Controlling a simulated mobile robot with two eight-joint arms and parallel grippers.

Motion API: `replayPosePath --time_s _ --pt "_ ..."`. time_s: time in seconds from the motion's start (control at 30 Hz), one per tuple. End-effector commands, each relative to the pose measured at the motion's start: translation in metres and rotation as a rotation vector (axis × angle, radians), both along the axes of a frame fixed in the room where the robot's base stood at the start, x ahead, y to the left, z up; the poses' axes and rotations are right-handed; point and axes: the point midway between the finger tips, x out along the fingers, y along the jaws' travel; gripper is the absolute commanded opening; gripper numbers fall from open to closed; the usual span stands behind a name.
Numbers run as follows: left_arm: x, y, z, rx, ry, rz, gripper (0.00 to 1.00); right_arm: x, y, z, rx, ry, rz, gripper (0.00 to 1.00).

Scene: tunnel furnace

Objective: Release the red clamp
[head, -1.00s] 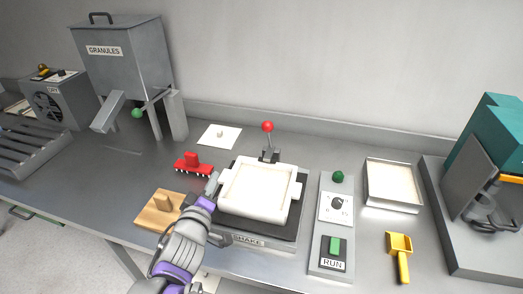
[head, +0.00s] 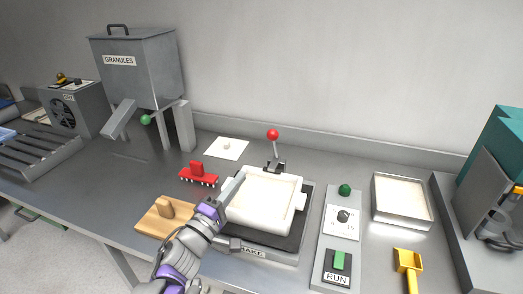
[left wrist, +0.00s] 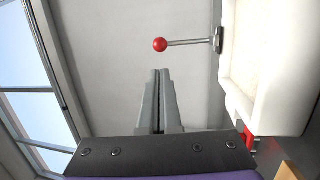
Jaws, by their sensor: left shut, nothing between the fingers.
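The red clamp is a metal lever with a red ball knob (head: 272,134) on a bracket behind the white mould (head: 268,224). Its lever stands nearly upright in the head view. My left gripper (head: 238,180) is shut and empty, over the mould's left edge, apart from the knob. In the left wrist view, the shut fingertips (left wrist: 160,72) point toward the red knob (left wrist: 160,44), with the lever running right to its bracket beside the mould (left wrist: 275,60). My right gripper is not in view.
A control panel with RUN button (head: 339,261), a tray (head: 400,222) and a yellow scoop (head: 408,262) are to the right. The granules hopper (head: 140,75) stands back left.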

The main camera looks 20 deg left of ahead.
Motion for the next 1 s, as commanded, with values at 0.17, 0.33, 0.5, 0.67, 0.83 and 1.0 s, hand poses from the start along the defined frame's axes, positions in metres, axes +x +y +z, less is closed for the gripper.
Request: replayPosePath --time_s 0.17,0.33,0.5,0.67,0.83,1.0 --pt "0.015 -0.004 0.003 -0.001 -0.001 -0.002 0.00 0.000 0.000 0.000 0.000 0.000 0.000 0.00" --pt "0.047 -0.012 0.010 -0.002 0.000 -0.002 0.00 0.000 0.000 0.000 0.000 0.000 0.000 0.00" --pt "0.083 -0.020 0.017 0.000 0.000 -0.002 0.00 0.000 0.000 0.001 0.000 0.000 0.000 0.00" --pt "0.110 -0.026 0.022 0.000 0.000 -0.001 0.00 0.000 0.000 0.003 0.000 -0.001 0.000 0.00" --pt "0.128 -0.030 0.026 0.000 0.000 0.000 0.00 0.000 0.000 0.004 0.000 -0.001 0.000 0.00" --pt "0.133 -0.031 0.027 0.000 0.000 0.000 0.00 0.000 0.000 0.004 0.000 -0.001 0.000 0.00"
